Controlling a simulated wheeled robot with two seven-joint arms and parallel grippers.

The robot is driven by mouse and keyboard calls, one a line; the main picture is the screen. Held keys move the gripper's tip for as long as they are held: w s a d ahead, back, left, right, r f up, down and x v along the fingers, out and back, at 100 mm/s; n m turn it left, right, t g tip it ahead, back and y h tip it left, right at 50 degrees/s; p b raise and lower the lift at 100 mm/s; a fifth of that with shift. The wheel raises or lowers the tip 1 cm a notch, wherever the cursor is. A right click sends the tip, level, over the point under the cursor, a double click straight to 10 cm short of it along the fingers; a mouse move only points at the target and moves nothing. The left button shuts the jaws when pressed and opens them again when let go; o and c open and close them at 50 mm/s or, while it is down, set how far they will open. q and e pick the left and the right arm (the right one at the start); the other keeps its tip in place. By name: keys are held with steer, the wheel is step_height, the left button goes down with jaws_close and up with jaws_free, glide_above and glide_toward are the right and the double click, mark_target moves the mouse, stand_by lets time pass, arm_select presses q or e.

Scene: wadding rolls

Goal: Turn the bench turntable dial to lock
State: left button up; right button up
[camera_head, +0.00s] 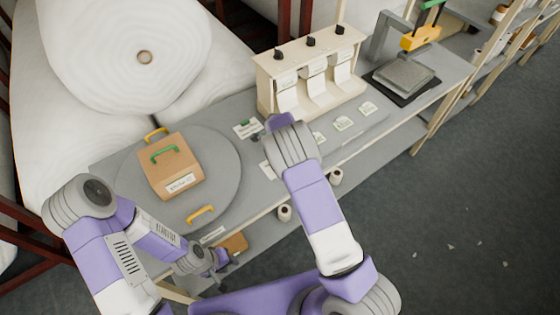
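The bench turntable (222,165) is a round grey disc set in the left part of the bench, with a yellow handle (201,214) at its near rim and another (156,134) at its far rim. A brown box (168,172) with a green handle and a white label sits on it. No dial can be made out clearly. My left gripper (222,260) is low at the bench's front edge, beside a small brown block (236,243); its fingers are too small to read, and contact is unclear. My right arm reaches over the bench; its gripper is not visible.
A large white wadding roll (125,50) lies behind the bench. A cream dispenser (300,80) with paper strips stands mid-bench, and a press (405,75) stands at the right end. Small spools (285,213) sit below the front edge.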

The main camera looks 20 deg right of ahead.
stand_by(0.5)
steer(key=o, duration=1)
steer(key=shift+o, duration=0.2)
steer(key=shift+r, duration=0.1)
step_height(320, 180, up, 8)
steer(key=shift+f, duration=0.25)
